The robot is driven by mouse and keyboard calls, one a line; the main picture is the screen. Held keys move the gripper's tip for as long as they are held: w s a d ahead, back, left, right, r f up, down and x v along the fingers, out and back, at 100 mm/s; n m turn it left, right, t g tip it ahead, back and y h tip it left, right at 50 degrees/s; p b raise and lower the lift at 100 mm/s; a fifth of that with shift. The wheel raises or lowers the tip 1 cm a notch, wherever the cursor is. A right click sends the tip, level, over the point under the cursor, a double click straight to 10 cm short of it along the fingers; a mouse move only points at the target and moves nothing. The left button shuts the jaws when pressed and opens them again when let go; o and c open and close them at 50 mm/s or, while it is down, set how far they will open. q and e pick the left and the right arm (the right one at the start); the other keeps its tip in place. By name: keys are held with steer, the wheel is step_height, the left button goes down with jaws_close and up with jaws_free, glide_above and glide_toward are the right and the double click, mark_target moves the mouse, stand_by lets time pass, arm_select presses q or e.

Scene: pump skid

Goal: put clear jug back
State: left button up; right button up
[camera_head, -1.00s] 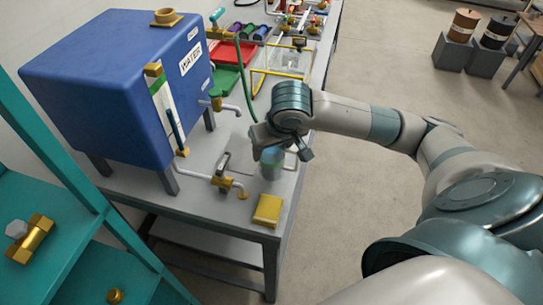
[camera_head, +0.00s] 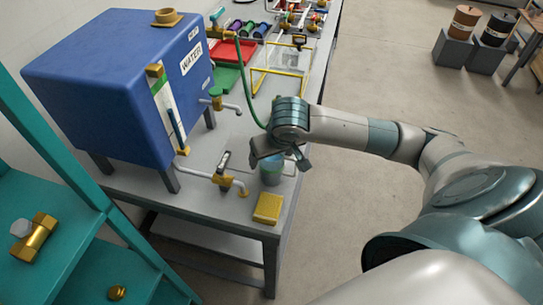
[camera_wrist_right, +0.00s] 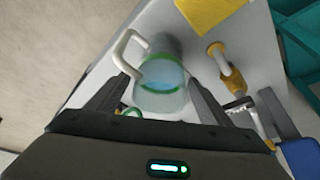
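The clear jug (camera_head: 271,172) stands on the grey bench near its front right edge, partly hidden under my right gripper (camera_head: 281,158). In the right wrist view the jug (camera_wrist_right: 160,85) has green bands, bluish water inside and a pale handle on the left. My right gripper (camera_wrist_right: 155,105) is open, with its two dark fingers spread to either side of the jug. I cannot tell whether either finger touches it. My left gripper is not in view.
A blue water tank (camera_head: 120,85) stands left on the bench, with taps on its right side. A yellow block (camera_head: 268,208) lies in front of the jug. A yellow frame (camera_head: 277,80) and a red tray (camera_head: 232,50) are farther back. A green hose (camera_head: 246,90) runs behind my gripper.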

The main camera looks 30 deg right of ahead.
steer(key=shift+r, duration=0.1)
steer(key=shift+r, duration=0.1)
steer(key=shift+s+r, duration=0.1)
steer(key=shift+r, duration=0.2)
steer(key=v, duration=1.1)
steer(key=shift+r, duration=0.15)
stand_by(0.5)
